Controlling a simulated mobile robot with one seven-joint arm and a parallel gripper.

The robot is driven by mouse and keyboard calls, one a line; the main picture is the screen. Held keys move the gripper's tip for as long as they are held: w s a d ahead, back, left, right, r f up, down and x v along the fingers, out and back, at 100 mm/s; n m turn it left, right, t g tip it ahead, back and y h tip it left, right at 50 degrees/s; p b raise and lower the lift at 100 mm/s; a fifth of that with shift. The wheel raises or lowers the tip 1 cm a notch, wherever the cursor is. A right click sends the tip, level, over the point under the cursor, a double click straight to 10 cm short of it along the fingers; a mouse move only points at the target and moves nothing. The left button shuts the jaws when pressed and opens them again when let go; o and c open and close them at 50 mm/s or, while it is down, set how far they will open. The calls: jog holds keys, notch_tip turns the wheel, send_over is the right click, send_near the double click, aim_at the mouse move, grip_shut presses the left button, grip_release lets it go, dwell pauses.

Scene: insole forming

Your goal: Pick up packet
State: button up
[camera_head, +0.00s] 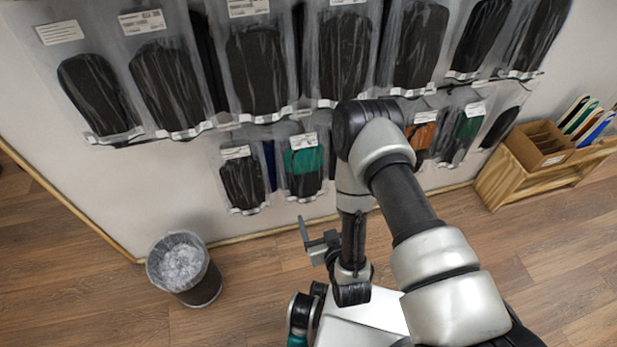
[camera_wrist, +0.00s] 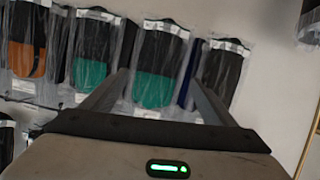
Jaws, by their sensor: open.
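Clear packets with dark insoles hang on the wall in two rows in the head view. A green-and-black packet (camera_head: 304,162) hangs in the lower row, beside a black packet (camera_head: 241,180). My gripper (camera_head: 308,238) is below and in front of this lower row. In the wrist view my gripper (camera_wrist: 159,78) is open and empty. A green-and-black packet (camera_wrist: 160,62) shows between its two fingers, apart from them as far as I can see. A black packet (camera_wrist: 222,72) hangs to its right. The frames do not settle which packet is the task's.
An orange-and-black packet (camera_head: 421,135) hangs partly behind my arm. A wooden stand (camera_head: 497,180) with a cardboard box (camera_head: 540,145) is at right. The floor between is clear.

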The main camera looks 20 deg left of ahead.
aim_at(307, 184)
jog(key=b+x, duration=0.4)
jog(key=x, duration=1.3)
jog(key=shift+f+b, duration=0.1)
jog(key=shift+b, duration=0.3)
jog(key=c, duration=1.2)
